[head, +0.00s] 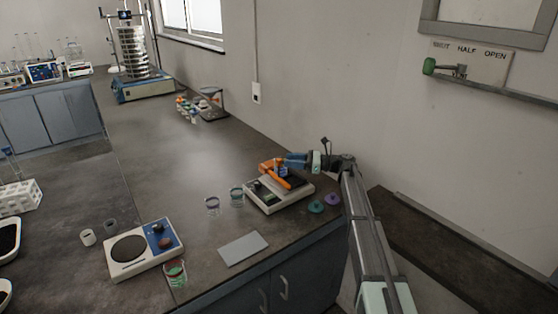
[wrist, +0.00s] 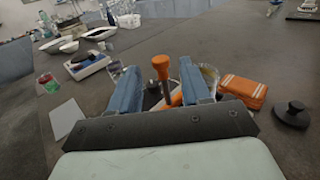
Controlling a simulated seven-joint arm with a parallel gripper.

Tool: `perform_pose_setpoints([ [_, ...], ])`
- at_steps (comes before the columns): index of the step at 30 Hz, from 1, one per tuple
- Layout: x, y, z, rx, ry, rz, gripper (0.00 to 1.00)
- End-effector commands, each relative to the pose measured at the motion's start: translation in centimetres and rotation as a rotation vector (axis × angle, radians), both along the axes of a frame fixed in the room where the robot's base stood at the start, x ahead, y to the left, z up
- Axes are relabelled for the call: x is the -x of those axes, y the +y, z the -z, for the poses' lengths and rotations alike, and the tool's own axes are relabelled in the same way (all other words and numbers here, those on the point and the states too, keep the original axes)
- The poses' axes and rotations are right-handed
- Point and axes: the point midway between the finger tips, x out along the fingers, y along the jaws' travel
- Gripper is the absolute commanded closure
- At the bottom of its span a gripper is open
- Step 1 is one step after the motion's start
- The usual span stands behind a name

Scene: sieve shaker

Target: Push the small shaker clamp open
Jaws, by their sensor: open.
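The small shaker (head: 292,196) is a pale, low box on the dark bench in the head view, with an orange clamp (head: 275,181) on top. In the wrist view an orange knob (wrist: 160,66) on a thin dark post stands between my fingers, with part of an orange bar (wrist: 173,100) below it. My gripper (head: 283,167) is over the shaker from the right; its blue fingers (wrist: 159,74) are spread on either side of the knob and hold nothing. Contact with the knob cannot be told. The shaker's base is mostly hidden behind my gripper in the wrist view.
Green and purple knobs (head: 316,206) lie right of the shaker near the bench edge. A grey plate (head: 243,248) and a white-and-blue device (head: 128,266) are nearer the front. A tall sieve stack (head: 132,52) stands far back.

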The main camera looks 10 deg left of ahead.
Motion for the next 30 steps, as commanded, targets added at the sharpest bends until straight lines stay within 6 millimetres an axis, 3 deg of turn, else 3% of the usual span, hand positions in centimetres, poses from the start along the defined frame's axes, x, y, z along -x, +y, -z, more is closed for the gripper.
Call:
perform_pose_setpoints([
  [10,0.0,4.6,0.0,-0.001,-0.002,-0.001,0.52],
  [21,0.0,5.4,0.0,-0.001,-0.002,0.001,0.52],
  [30,0.0,5.4,0.0,-0.001,-0.002,0.0,0.81],
])
